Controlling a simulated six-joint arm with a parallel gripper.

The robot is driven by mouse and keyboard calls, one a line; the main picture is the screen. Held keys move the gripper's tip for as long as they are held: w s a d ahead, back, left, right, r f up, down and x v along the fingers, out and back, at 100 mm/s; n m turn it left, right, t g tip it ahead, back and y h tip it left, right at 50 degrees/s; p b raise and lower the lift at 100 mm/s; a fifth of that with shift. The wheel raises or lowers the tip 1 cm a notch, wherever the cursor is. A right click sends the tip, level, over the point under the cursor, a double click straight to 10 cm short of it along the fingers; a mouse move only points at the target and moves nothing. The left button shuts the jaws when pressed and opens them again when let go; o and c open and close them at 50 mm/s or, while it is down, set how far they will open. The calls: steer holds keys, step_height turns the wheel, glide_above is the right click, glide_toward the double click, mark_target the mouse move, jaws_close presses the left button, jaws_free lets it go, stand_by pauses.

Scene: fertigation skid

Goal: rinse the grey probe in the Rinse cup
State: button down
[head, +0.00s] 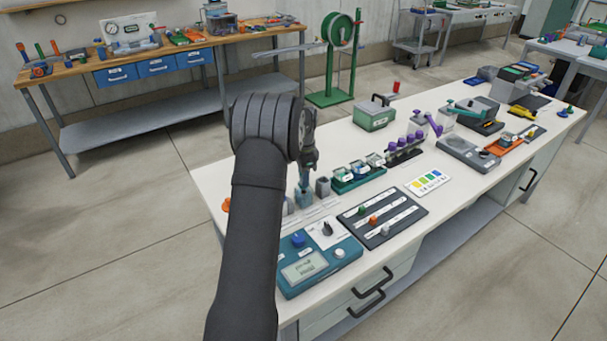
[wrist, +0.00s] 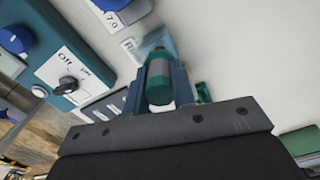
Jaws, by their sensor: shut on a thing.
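My gripper (head: 308,160) points down over the near-left part of the white bench. In the wrist view my gripper (wrist: 160,90) is shut on the grey probe (wrist: 158,70), a short grey and teal cylinder between the fingers. A small translucent blue-teal cup (head: 304,199) stands directly below the gripper. It also shows just beyond the probe in the wrist view (wrist: 154,40).
A small grey cup (head: 322,187) stands right of the blue-teal cup. A green rack (head: 360,181) of bottles is beyond it. A teal meter (head: 320,266) with a knob panel and a dark tray (head: 405,222) lie nearer. A colour chart (head: 428,182) lies farther right.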

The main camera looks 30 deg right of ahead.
steer(key=shift+f, duration=0.2)
steer(key=shift+r, duration=0.8)
steer(key=shift+f, duration=0.15)
steer(key=shift+f, duration=0.65)
steer(key=shift+r, duration=0.1)
steer(key=shift+r, duration=0.7)
steer(key=shift+f, duration=0.1)
